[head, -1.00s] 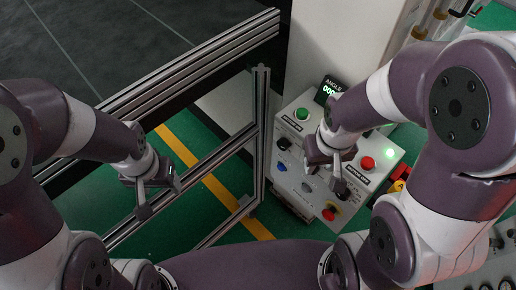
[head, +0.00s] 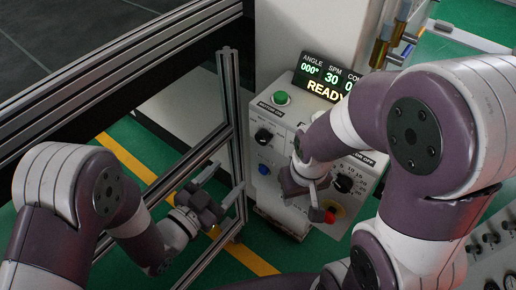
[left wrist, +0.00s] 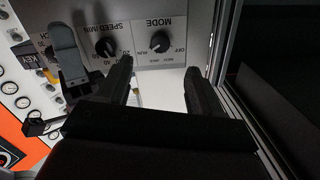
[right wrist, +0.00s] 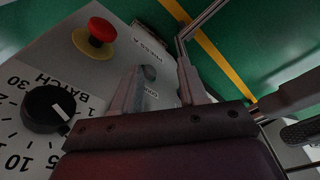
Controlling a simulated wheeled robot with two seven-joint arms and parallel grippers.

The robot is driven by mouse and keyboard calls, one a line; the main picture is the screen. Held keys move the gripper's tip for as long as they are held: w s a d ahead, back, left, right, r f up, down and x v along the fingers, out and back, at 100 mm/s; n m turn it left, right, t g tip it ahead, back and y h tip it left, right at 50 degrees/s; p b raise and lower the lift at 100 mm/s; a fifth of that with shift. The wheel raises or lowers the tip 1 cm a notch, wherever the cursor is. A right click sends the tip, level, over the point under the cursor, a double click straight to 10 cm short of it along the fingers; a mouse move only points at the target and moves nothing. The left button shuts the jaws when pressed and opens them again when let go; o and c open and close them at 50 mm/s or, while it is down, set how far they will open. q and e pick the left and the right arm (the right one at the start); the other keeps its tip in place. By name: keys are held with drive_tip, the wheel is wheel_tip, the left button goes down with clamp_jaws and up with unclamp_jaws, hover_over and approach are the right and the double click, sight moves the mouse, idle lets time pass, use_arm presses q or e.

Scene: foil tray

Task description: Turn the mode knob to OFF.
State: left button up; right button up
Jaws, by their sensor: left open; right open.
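The mode knob (left wrist: 160,41) is black and round, on the pale control panel, under an upside-down MODE label in the left wrist view. Its white mark slants down-left there, away from OFF at lower right; the exact position is hard to read. In the head view it seems to be the black knob (head: 263,135) below the green button. My left gripper (head: 227,178) is open and empty, left of the panel beside the metal post. Its fingers (left wrist: 162,85) are apart below the knob in its wrist view. My right gripper (head: 314,205) is open and empty over the panel's lower part.
A speed knob (left wrist: 106,47) is beside the mode knob. A green button (head: 281,98), blue button (head: 263,169), batch knob (right wrist: 45,105) and red mushroom button (right wrist: 100,31) are also on the panel. The upright metal post (head: 232,120) stands close to its left. The display (head: 325,77) reads READY.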

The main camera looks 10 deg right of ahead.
sight(261, 140)
use_arm(q)
drive_tip(key=x, duration=0.8)
drive_tip(key=r+x, duration=0.1)
drive_tip(key=x, duration=0.3)
drive_tip(key=shift+w+d+r+p, duration=0.1)
drive_tip(key=shift+w+d+p, duration=0.05)
drive_tip(key=shift+d+p, duration=0.2)
drive_tip(key=c, duration=1.1)
